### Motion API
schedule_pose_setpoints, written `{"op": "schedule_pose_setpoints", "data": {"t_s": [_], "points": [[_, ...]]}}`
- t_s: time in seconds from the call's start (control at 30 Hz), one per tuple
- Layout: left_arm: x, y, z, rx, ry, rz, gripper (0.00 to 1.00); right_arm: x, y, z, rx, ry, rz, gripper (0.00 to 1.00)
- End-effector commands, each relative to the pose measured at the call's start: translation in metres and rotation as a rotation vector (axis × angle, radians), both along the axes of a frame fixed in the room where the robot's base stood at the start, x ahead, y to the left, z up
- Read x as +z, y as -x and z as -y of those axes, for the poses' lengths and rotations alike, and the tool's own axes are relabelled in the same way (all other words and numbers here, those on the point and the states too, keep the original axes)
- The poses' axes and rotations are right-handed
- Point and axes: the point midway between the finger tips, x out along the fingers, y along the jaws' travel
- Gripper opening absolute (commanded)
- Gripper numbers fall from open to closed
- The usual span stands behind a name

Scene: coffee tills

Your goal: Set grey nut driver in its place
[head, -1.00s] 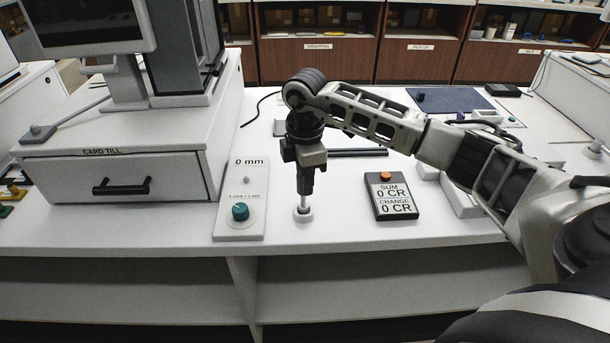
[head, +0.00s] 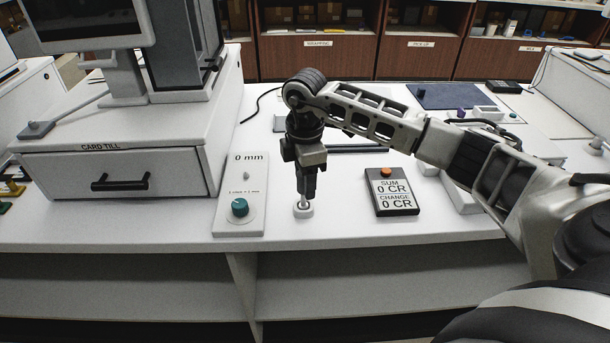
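My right gripper (head: 308,193) points straight down over the counter, between the dial panel and the sum display. A thin light-grey shaft, which looks like part of the grey nut driver (head: 303,199), shows just below the fingertips. It stands about upright, with its lower end at a small round white holder (head: 303,211) on the counter. Whether it is fully seated I cannot tell. The fingers hide the upper part of the driver, and whether they grip it is unclear. My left gripper is out of view.
The dial panel (head: 240,184) reads 0 mm and lies left of the gripper. The sum display (head: 391,191) lies to the right. The card till (head: 115,175) stands at the left. A dark bar lies behind the gripper. The counter's front strip (head: 350,232) is clear.

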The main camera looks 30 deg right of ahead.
Motion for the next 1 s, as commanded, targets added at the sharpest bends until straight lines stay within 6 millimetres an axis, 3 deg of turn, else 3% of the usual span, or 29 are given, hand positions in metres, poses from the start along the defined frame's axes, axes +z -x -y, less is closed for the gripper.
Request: {"op": "schedule_pose_setpoints", "data": {"t_s": [0.17,0.27,0.7,0.83,1.0], "points": [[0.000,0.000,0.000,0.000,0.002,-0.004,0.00,0.000,0.000,0.000,0.000,0.000,0.000,0.50],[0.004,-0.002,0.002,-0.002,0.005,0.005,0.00,0.016,-0.001,0.000,0.001,-0.001,0.003,0.50],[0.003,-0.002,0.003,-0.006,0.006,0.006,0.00,0.121,-0.001,0.000,-0.001,0.000,0.005,0.50],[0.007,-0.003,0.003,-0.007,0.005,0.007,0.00,0.144,0.000,0.000,0.001,0.002,0.004,0.50],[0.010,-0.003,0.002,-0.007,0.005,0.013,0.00,0.158,0.000,0.000,0.000,0.001,0.002,0.50]]}}
